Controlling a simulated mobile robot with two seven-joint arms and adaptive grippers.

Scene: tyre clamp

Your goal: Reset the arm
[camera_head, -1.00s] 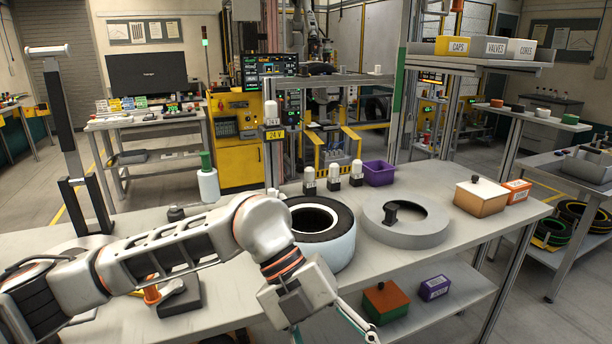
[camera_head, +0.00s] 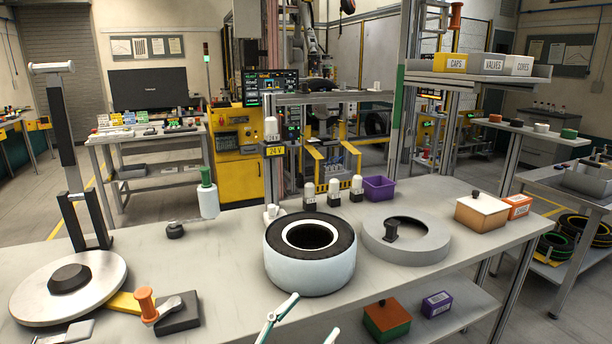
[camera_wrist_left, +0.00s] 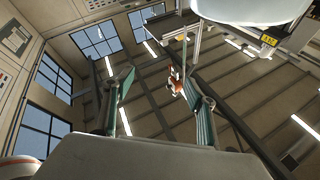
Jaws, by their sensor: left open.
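My left gripper (camera_head: 314,313) shows at the bottom edge of the head view, in front of the workbench (camera_head: 225,265). Only its two thin green-grey fingers show; they are apart with nothing between them. The left arm itself is out of the head view. In the left wrist view the same gripper (camera_wrist_left: 160,82) has its fingers spread and empty, with the ceiling and windows behind. The white-sided tyre (camera_head: 310,272) lies flat on the bench beyond the fingers, apart from them.
A round plate with a dark hub (camera_head: 105,262) and an orange-handled clamp (camera_head: 146,305) lie at the bench's left. A grey ring (camera_head: 432,245) lies right of the tyre. Several white-capped bulbs and a purple bin (camera_head: 379,188) stand behind. The bench between clamp and tyre is clear.

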